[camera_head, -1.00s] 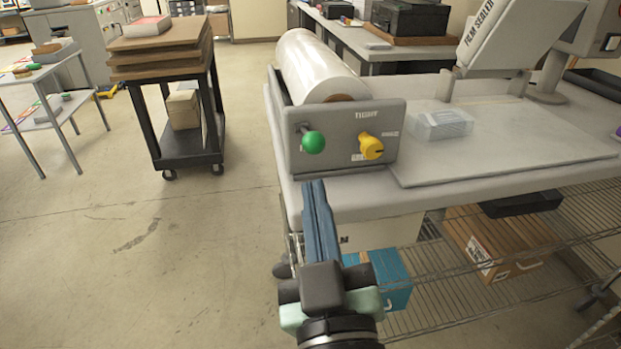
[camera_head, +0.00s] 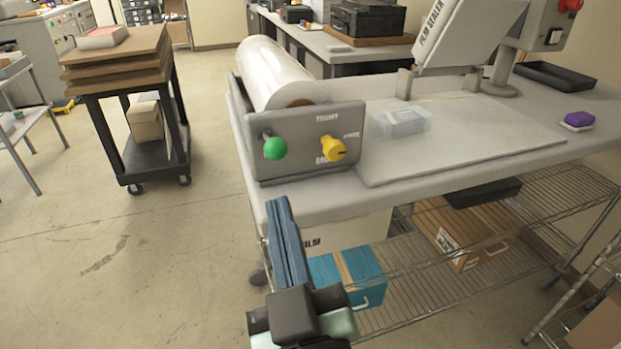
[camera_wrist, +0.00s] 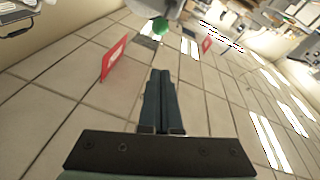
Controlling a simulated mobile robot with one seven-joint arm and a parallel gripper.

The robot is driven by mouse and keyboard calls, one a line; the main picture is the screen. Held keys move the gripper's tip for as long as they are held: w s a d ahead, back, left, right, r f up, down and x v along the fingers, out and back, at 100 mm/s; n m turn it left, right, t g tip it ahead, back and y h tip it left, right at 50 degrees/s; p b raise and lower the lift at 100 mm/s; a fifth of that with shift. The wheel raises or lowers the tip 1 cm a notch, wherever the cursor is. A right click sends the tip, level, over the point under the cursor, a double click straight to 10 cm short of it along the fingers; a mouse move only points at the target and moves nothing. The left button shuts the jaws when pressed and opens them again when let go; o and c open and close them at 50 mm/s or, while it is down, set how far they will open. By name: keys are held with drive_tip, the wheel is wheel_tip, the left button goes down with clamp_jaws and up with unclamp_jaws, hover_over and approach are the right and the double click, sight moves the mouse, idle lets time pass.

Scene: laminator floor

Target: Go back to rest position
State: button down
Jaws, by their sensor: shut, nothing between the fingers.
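My gripper (camera_head: 283,240) stands in front of the film roll unit's lower left corner, at the table's front edge. Its two long blue-grey fingers are shut together with nothing between them. In the wrist view the shut fingers (camera_wrist: 161,100) point away over tiles, with no object at their tips. The film roll unit (camera_head: 300,150) has a green knob (camera_head: 275,148) and a yellow knob (camera_head: 333,149) on its grey front panel. The fingertips appear below the green knob and apart from it.
The film sealer (camera_head: 462,40) stands on the grey table, with a clear box (camera_head: 402,122) on its flat plate. A blue box (camera_head: 350,275) and a cardboard box (camera_head: 455,230) sit on the wire shelf below. A black cart (camera_head: 150,160) stands left. Floor between is clear.

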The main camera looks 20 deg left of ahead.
drive_tip(key=shift+r, duration=0.15)
drive_tip(key=d+r+m+t+h+p, duration=0.2)
drive_tip(key=d+r+m+t+h, duration=0.2)
drive_tip(key=r, duration=1.2)
drive_tip(key=s+d+r+m+t+h+p, duration=0.1)
drive_tip(key=d+r+m+t+h+p, duration=0.2)
drive_tip(key=r, duration=1.3)
drive_tip(key=d+m+t+h, duration=0.2)
drive_tip(key=d, duration=0.2)
drive_tip(key=shift+s+r+t+h, duration=0.2)
drive_tip(key=shift+t+h, duration=0.1)
drive_tip(key=shift+h, duration=0.1)
